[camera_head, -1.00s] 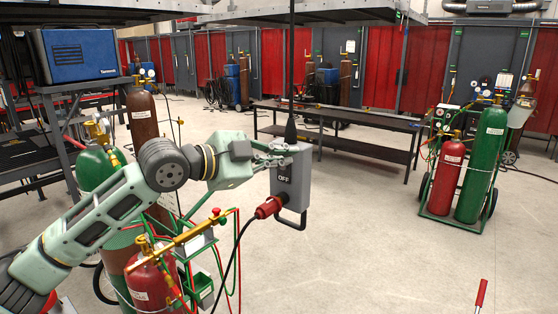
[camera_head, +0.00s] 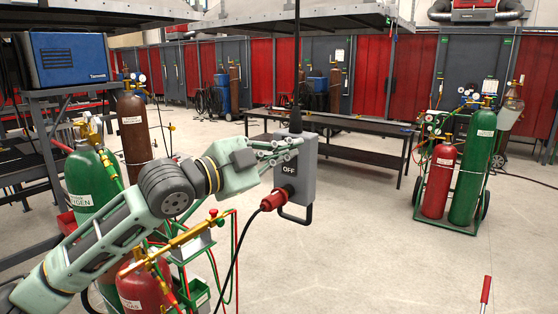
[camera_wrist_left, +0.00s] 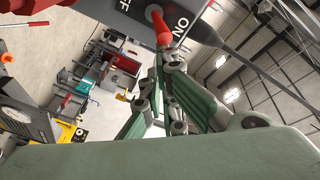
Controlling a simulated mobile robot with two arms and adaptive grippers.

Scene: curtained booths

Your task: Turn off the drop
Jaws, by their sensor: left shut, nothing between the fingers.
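The drop is a grey box (camera_head: 308,172) hanging from a black cable, with "OFF" lettering on its front. A red plug (camera_head: 274,200) with a black cord sits at its lower left. The left wrist view shows the box (camera_wrist_left: 112,38) at the top, with "ON" and "OFF" lettering and a red lever (camera_wrist_left: 161,28). I cannot tell which setting the lever is in. My left gripper (camera_head: 292,148) is shut and empty at the upper left of the box. Its fingertips (camera_wrist_left: 166,62) are close by the lever tip; contact is unclear. My right gripper is not in view.
A cart (camera_head: 432,212) with red and green cylinders stands at right. More cylinders (camera_head: 140,290) stand under my left arm. A long dark table (camera_head: 355,151) is behind the box. A red-handled object (camera_head: 486,290) is at lower right. The floor at centre right is clear.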

